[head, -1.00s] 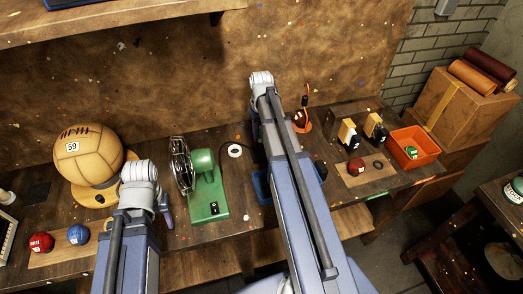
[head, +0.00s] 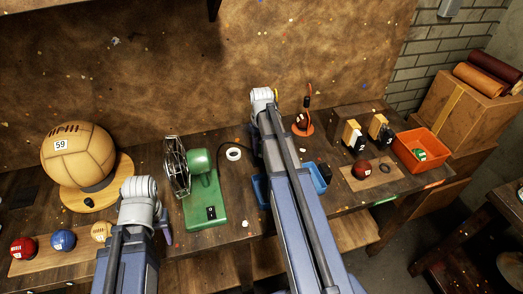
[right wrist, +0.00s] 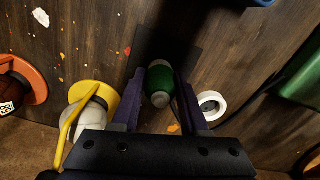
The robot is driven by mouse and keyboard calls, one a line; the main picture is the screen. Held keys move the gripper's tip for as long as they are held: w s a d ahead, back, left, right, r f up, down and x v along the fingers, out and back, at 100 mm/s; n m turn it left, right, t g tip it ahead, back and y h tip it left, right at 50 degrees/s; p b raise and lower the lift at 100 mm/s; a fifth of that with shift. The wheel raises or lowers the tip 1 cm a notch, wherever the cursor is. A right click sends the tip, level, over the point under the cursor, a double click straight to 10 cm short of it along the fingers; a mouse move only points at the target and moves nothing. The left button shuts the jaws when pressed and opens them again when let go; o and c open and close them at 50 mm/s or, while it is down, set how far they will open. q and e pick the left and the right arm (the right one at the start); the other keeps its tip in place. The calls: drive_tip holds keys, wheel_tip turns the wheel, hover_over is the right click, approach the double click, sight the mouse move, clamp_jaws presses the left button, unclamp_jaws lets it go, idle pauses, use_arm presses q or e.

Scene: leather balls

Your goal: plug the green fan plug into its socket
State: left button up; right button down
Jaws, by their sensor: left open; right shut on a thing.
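The green fan (head: 202,190) stands on the workbench with its wire cage facing left. A dark cord runs from it to the right, behind my right arm. In the right wrist view my right gripper (right wrist: 158,98) is shut on a green plug-like piece with a pale end (right wrist: 160,80), held over a dark flat patch (right wrist: 150,45). I cannot tell whether it touches the patch. In the head view my right arm hides that gripper and the plug. My left gripper (head: 163,224), partly hidden by its wrist, is open left of the fan base. I cannot make out the socket for certain.
A white ring (right wrist: 211,105) lies close to the right gripper, and a yellow-and-white item (right wrist: 90,100) is on its other side. A blue tray (head: 318,178), an orange bin (head: 433,143) and a wooden board (head: 385,180) with a ball stand right. A large ball (head: 78,155) stands left.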

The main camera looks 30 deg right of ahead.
use_arm(q)
drive_tip(key=shift+f, duration=0.1)
use_arm(e)
drive_tip(key=shift+f, duration=0.15)
drive_tip(key=shift+c, duration=2.1)
unclamp_jaws()
wheel_tip(320, 180, up, 8)
drive_tip(key=p, duration=0.7)
drive_tip(key=shift+w, duration=0.15)
use_arm(q)
wheel_tip(320, 180, up, 8)
use_arm(e)
drive_tip(key=shift+f, duration=0.1)
use_arm(q)
drive_tip(key=shift+f, duration=0.15)
drive_tip(key=shift+s, duration=0.1)
use_arm(e)
drive_tip(key=shift+f, duration=0.1)
